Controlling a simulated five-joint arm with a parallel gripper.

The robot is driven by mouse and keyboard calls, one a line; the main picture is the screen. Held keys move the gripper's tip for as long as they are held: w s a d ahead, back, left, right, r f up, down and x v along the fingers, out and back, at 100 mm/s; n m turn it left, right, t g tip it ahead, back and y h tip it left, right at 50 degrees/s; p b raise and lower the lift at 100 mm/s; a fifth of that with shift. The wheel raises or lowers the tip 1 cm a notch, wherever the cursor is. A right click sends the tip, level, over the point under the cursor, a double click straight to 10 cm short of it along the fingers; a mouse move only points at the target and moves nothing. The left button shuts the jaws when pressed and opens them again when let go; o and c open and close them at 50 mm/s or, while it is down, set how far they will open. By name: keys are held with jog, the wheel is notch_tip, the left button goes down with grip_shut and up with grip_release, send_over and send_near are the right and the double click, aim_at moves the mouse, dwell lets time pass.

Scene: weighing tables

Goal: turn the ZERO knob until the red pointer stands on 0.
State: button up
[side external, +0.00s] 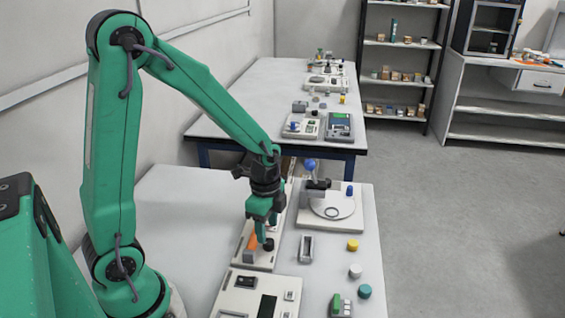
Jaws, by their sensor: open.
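My green gripper (263,232) points down over a pale narrow device (259,263) on the near table. It is open, and its fingertips are close above or beside a small black knob (268,244) on that device. I cannot tell whether they touch it. This may be the ZERO knob, but no label is readable. An orange part (252,241) and a grey block stand just left of the knob. The red pointer and the 0 mark cannot be made out from here; the gripper partly covers the device.
A white device with a round plate (333,204) and a blue ball (310,166) stands behind on the right. A panel with a dark display (267,306) lies in front. A grey open box (306,248) and a yellow piece (352,245) stand right. The table's left part is clear.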

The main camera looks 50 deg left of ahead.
aim_at(267, 240)
jog(key=shift+f, duration=2.05)
jog(key=c, duration=1)
jog(key=shift+m, duration=0.7)
jog(key=o, duration=1)
jog(key=shift+r, duration=0.1)
